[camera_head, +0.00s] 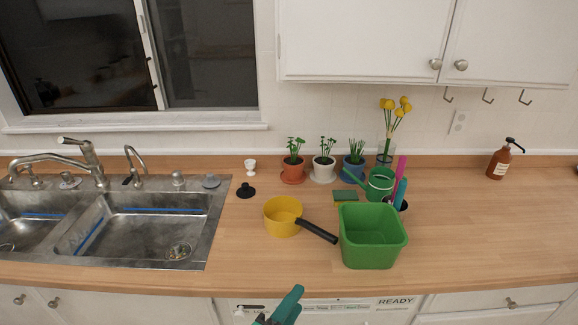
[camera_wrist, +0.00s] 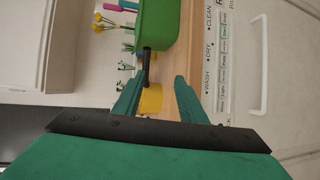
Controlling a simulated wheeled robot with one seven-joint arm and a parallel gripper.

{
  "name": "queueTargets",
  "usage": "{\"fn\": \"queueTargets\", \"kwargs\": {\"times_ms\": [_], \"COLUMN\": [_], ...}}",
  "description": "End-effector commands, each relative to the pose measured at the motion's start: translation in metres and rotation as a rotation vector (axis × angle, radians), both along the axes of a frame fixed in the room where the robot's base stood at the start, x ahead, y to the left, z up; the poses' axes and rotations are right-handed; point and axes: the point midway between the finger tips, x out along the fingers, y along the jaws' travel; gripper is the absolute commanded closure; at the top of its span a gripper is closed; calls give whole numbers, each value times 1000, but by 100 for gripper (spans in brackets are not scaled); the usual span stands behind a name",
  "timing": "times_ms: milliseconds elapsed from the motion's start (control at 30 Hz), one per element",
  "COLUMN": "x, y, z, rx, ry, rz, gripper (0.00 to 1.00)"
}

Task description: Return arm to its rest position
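My gripper (camera_head: 283,308) shows as teal fingers at the bottom middle of the head view, low in front of the counter's front edge. In the wrist view, my gripper (camera_wrist: 155,90) has its two teal fingers spread apart with nothing held between them. The yellow pot (camera_wrist: 151,99) shows beyond the gap, apart from the fingers. The rest of my arm is mostly out of the head view.
The yellow pot (camera_head: 281,217) with a black handle and a green bin (camera_head: 373,250) stand on the wooden counter (camera_head: 480,240). The sink (camera_head: 140,222) is at left. Potted plants line the back. The dishwasher panel (camera_head: 330,306) is below the counter edge.

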Motion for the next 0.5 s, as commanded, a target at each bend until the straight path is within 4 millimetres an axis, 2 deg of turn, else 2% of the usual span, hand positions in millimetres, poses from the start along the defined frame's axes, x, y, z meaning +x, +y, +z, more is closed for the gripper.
{"fn": "queueTargets", "kwargs": {"times_ms": [367, 500], "x": [-11, -23], "y": [7, 11], "z": [-41, -65], "rx": [93, 166], "ry": [-18, -26], "rz": [95, 143], "gripper": [62, 62]}}
